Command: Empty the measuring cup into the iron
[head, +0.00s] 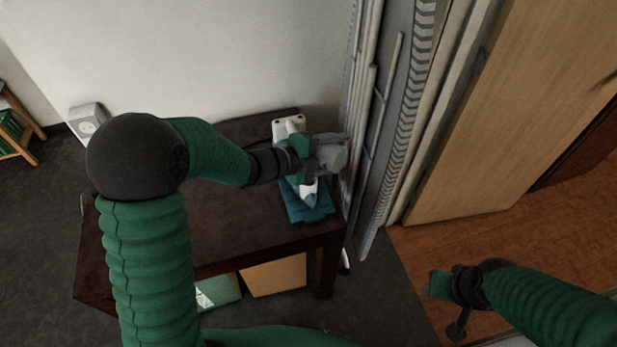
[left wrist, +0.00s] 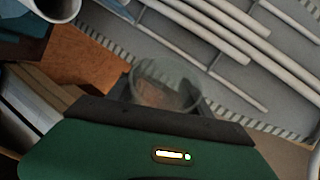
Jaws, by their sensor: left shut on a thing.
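The measuring cup (head: 334,152) is a clear, greyish vessel. My left gripper (head: 318,152) is shut on it and holds it over the right end of the dark table. In the left wrist view the round, see-through cup (left wrist: 165,88) shows just beyond the gripper; I cannot tell how much is in it. The white and blue iron (head: 309,193) is on the table below my left gripper, which hides its middle. Parts of it seem to show at the upper left of the left wrist view (left wrist: 56,8). My right gripper (head: 450,287) is low at the right, away from both.
The dark table (head: 230,217) is mostly bare left of the iron. Grey racks with white rails (head: 385,110) stand close to its right end, beside the cup. Boxes (head: 273,275) sit under the table. A wooden door (head: 500,110) is at the right.

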